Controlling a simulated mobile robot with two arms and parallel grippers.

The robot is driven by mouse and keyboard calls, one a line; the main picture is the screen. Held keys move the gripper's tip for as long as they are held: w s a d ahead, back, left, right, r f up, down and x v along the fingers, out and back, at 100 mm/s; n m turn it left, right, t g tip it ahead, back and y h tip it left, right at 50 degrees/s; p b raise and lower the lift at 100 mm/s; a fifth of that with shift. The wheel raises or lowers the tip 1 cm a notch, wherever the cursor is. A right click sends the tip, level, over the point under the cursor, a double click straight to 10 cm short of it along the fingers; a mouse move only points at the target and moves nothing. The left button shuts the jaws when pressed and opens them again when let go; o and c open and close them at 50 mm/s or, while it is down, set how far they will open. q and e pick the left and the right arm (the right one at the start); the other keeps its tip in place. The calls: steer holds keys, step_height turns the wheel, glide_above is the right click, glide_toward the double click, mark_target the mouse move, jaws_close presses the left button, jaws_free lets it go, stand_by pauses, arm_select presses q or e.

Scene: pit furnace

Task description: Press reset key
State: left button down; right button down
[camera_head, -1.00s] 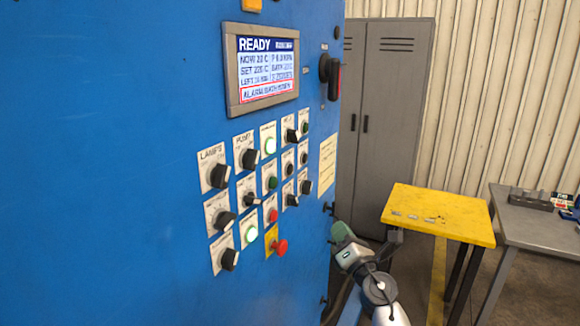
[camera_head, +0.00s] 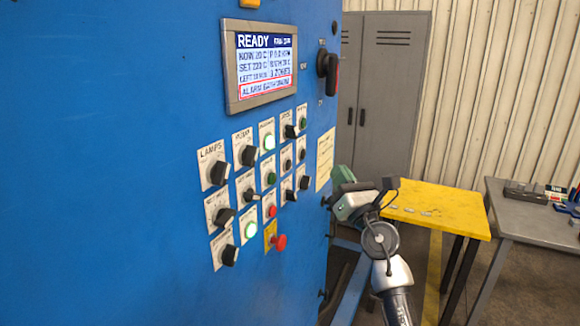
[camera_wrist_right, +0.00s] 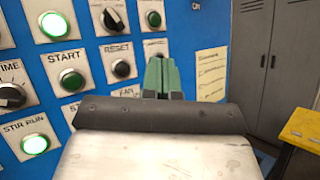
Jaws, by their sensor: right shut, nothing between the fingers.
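The reset key (camera_wrist_right: 122,69) is a round dark button under a RESET label on the blue panel. In the head view it appears to be the small dark button (camera_head: 287,159) in the fourth column, middle row. My right gripper (camera_head: 342,177) has green fingers, is shut and empty, and is in front of the panel's right edge. In the right wrist view its fingertips (camera_wrist_right: 160,62) show just right of the reset key and partly cover the controls there. I see no contact with the key. My left gripper is out of view.
Other keys and knobs crowd around, including a green START button (camera_wrist_right: 70,79) and a red mushroom button (camera_head: 280,242). The screen (camera_head: 264,66) reads READY with an alarm line. A yellow table (camera_head: 440,205) and grey cabinet (camera_head: 385,90) stand to the right.

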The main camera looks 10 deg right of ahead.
mark_target(289, 165)
steer(key=w+a+b, duration=0.2)
steer(key=w+a, duration=0.2)
steer(key=a, duration=0.2)
steer(key=shift+w+a, duration=0.3)
steer(key=shift+a, duration=0.1)
steer(key=shift+a, duration=0.1)
stand_by(1.7)
steer(key=shift+w+a, duration=0.25)
steer(key=shift+a, duration=0.05)
steer(key=shift+w+a+b, duration=0.2)
steer(key=shift+a+b, duration=0.1)
stand_by(0.7)
steer(key=shift+s+d, duration=0.1)
steer(key=shift+d, duration=0.05)
steer(key=shift+s+d+p, duration=0.4)
steer(key=shift+d+p, duration=0.1)
steer(key=shift+p, duration=0.05)
